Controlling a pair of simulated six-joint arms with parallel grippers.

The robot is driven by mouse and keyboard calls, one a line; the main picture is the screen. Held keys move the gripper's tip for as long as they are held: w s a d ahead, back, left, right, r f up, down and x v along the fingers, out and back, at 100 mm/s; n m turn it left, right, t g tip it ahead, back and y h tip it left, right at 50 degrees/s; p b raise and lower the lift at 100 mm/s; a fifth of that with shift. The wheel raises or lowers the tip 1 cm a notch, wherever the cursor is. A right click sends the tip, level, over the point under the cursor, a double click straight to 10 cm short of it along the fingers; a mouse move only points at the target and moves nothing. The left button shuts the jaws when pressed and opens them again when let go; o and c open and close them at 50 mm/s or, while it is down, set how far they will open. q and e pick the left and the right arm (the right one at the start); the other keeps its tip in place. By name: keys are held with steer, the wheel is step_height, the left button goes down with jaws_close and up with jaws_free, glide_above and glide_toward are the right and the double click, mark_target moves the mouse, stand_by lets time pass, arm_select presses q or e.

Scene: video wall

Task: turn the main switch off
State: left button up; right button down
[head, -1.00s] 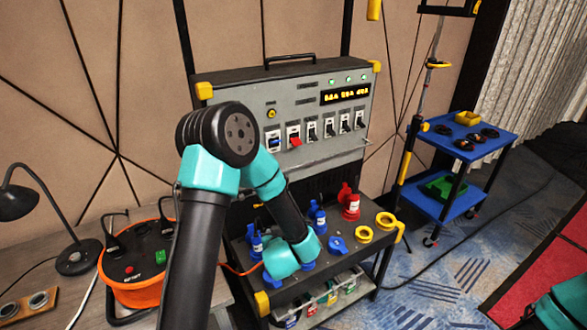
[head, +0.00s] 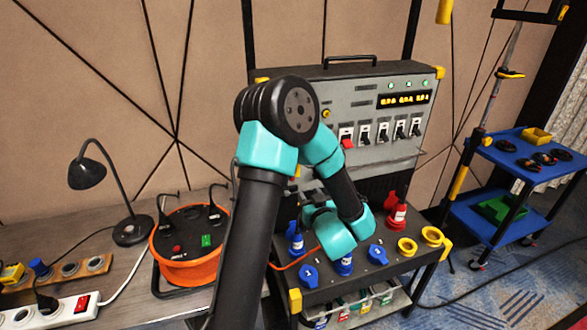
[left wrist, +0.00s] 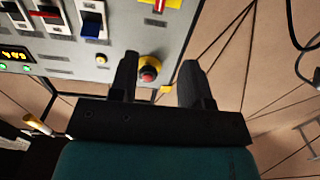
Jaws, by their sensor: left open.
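The grey control panel (head: 352,98) stands behind the bench, partly hidden by my left arm. It has a row of toggles, including a red one (head: 347,143) and a blue one that shows in the left wrist view (left wrist: 92,30). At the top of that view is a red handle on a yellow plate (left wrist: 158,4), cut off by the edge. My left gripper (left wrist: 160,75) is open and empty. A red push button with a yellow collar (left wrist: 148,72) appears between its fingers, apparently beyond them. Which control is the main switch is unclear. My right gripper is out of view.
The black bench (head: 385,265) below the panel holds blue and red plugs and yellow rings. An orange cable reel (head: 190,262), a lamp (head: 131,229) and a white power strip (head: 50,312) are on the left table. A blue cart (head: 540,172) stands right.

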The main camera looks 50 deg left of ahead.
arm_select(q)
steer(key=x, duration=1.6)
steer(key=shift+w+a+f, duration=0.1)
steer(key=shift+w+a, duration=0.05)
steer(key=shift+a, duration=0.15)
